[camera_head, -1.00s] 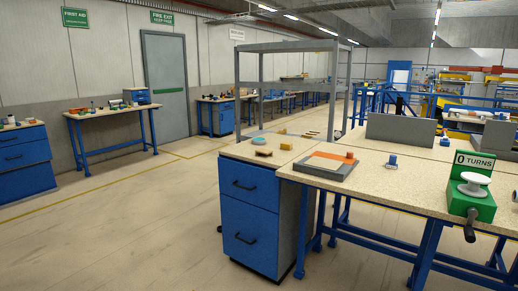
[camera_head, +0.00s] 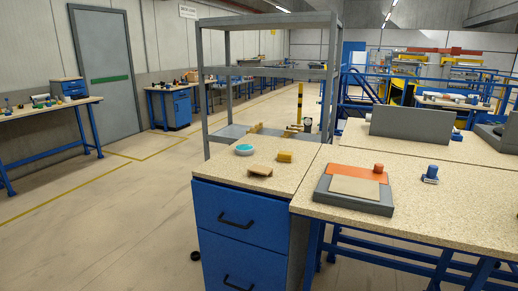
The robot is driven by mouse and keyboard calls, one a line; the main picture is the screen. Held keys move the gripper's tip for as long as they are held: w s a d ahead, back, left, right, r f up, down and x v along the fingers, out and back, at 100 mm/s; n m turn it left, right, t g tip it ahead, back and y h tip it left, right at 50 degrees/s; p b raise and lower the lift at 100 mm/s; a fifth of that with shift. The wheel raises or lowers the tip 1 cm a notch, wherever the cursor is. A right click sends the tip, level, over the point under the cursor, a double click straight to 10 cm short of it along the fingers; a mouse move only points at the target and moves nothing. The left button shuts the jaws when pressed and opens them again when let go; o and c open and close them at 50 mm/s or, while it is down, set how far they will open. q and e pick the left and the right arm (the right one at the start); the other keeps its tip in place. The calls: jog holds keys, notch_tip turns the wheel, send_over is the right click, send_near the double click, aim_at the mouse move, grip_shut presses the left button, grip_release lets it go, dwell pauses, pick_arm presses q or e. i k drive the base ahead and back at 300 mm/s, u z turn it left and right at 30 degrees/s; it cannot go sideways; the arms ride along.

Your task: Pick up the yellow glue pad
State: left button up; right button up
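A small yellow block (camera_head: 285,156), which looks like the yellow glue pad, lies on the speckled top of the blue drawer cabinet (camera_head: 240,222). A round teal-topped pad (camera_head: 244,149) lies to its left. A flat brown piece (camera_head: 260,170) lies nearer the front edge. The three lie apart from one another. Neither of my grippers is in view.
The workbench (camera_head: 440,221) adjoins the cabinet on the right. It bears a grey tray (camera_head: 352,203) with an orange plate and a small blue part (camera_head: 430,173). A grey metal rack (camera_head: 207,100) stands behind the cabinet.

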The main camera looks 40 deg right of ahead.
aim_at(283, 156)
jog(key=z, duration=0.6)
jog(key=i, duration=1.1)
jog(key=z, duration=1.1)
